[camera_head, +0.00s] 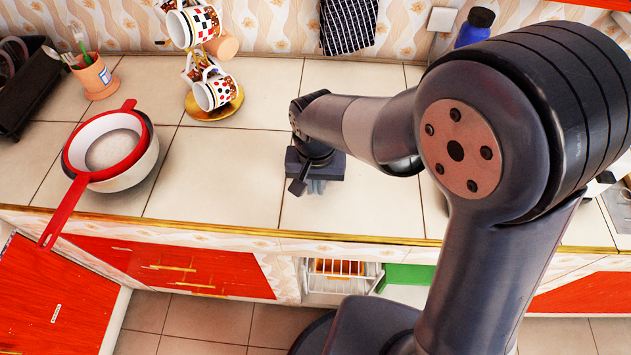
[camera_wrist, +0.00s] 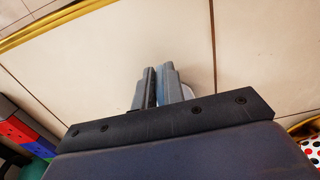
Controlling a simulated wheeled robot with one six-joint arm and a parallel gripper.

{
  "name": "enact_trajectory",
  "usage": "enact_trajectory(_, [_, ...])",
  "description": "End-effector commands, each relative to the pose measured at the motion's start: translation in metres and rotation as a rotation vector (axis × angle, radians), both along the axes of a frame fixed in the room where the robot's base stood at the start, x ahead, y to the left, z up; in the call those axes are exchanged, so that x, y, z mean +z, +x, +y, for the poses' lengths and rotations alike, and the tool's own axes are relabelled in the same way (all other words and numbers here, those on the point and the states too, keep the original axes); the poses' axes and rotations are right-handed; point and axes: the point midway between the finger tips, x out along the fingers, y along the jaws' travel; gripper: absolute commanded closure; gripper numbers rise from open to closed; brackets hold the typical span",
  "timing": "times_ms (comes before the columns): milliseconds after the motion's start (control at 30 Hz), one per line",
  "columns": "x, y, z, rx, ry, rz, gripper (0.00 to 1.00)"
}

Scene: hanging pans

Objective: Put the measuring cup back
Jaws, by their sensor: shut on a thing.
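My gripper (camera_head: 316,186) points down low over the tiled counter, right of the middle of the head view. In the wrist view its fingers (camera_wrist: 160,72) are close together, shut on a thin part of a pale bluish-white thing (camera_wrist: 186,91). This thing shows only as a small piece beside the right finger, and I take it to be the measuring cup. The rest of it is hidden by the fingers and gripper body. I cannot tell whether it touches the counter.
A white pot with a red-handled strainer (camera_head: 66,212) stands at the left, its handle over the front edge. A dark cloth (camera_head: 348,25) hangs on the wall. The counter between is clear.

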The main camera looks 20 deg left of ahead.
Motion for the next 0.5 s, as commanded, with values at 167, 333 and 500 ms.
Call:
enact_trajectory(167, [-0.0004, 0.0001, 0.0001, 0.000, 0.000, 0.000, 1.00])
enact_trajectory(333, [-0.0028, 0.0001, 0.0000, 0.000, 0.000, 0.000, 0.85])
enact_trajectory(500, [-0.0027, 0.0000, 0.0000, 0.000, 0.000, 0.000, 0.71])
